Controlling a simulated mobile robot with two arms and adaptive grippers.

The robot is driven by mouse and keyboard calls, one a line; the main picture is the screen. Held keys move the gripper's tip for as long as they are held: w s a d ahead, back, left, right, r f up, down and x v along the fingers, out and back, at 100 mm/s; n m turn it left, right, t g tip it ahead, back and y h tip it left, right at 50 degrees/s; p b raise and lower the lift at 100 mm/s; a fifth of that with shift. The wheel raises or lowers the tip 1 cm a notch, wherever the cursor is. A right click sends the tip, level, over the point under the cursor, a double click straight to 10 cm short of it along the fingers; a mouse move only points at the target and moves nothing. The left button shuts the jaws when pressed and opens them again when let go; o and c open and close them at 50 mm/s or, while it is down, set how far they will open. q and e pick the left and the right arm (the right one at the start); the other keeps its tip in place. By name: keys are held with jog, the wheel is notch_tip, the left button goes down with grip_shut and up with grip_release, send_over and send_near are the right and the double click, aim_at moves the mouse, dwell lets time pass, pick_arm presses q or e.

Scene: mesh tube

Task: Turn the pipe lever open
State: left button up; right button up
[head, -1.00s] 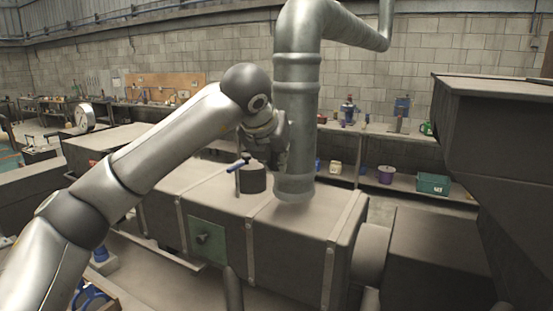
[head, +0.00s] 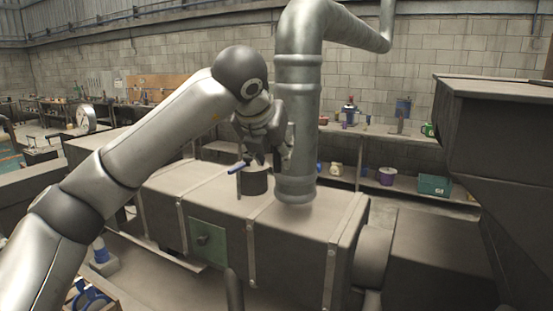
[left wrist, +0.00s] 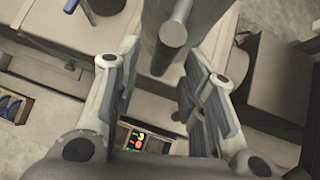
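A lever with a blue handle (head: 237,167) stands on top of the long grey metal box, beside a short dark round stub (head: 255,184). In the left wrist view the blue handle (left wrist: 70,6) is at the upper left edge, outside the fingers. My left gripper (head: 268,158) hangs fingers down above the stub, close to the tall grey pipe (head: 297,130) and to the right of the handle. In the left wrist view the gripper (left wrist: 160,75) is open, with nothing between its fingertips. My right gripper is not to be seen.
The grey box (head: 295,230) carries a green plate (head: 208,243) on its front. A large dark hopper (head: 500,150) stands on the right. Shelves with a purple pot (head: 386,176) and a green crate (head: 434,185) lie behind. Space left of the handle looks clear.

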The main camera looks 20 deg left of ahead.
pick_arm(q)
jog(key=v, duration=0.8)
jog(key=shift+s+r, duration=0.15)
jog(key=shift+r, duration=0.1)
